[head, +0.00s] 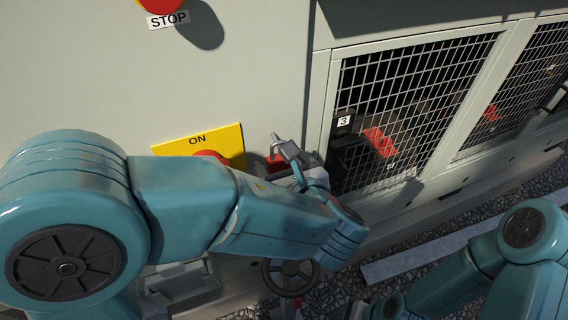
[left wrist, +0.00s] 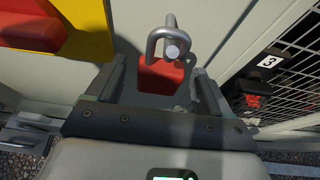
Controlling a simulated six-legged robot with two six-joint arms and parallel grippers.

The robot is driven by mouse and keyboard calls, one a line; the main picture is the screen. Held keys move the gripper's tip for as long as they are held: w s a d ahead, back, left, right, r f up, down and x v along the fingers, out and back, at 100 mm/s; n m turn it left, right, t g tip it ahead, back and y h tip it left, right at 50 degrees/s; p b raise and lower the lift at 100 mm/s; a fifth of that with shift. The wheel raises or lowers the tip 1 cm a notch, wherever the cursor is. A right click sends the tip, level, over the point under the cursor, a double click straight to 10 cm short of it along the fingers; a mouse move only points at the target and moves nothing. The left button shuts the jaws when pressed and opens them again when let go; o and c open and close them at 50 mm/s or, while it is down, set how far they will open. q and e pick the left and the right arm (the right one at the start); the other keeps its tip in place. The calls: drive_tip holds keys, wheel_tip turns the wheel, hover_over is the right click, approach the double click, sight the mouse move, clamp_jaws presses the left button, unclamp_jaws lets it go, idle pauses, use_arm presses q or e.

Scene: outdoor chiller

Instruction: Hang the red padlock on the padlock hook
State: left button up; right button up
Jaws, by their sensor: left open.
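The red padlock (left wrist: 161,76) is upright between my left gripper's fingers in the left wrist view, with gaps at both sides. A grey bent bar (left wrist: 157,38) with a round end stands above it. I cannot tell which part of this is shackle and which is hook, or whether the padlock hangs on it. My left gripper (left wrist: 158,84) is open around the padlock, close to the cabinet front. In the head view the left gripper (head: 292,155) partly covers the padlock (head: 275,163). My right arm shows at lower right, its gripper out of sight.
A yellow ON plate (head: 225,142) with a red button (head: 209,155) is beside my left forearm. A red STOP button (head: 166,5) is at the top. A mesh panel (head: 410,100) marked 3 is to the right. A dark handwheel (head: 290,277) is below my forearm.

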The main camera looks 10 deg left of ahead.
use_arm(q)
drive_tip(key=shift+w+a+f, duration=0.25)
drive_tip(key=shift+w+a, duration=0.05)
drive_tip(key=shift+w, duration=0.25)
drive_tip(key=shift+s+r, duration=0.1)
drive_tip(key=shift+s, duration=0.15)
drive_tip(key=shift+w, duration=0.15)
drive_tip(key=c, duration=0.9)
drive_tip(key=shift+c, duration=1)
drive_tip(key=shift+o, duration=0.3)
drive_tip(key=shift+s+d, duration=0.1)
drive_tip(key=shift+s, duration=0.1)
clamp_jaws()
drive_tip(key=shift+w, duration=0.15)
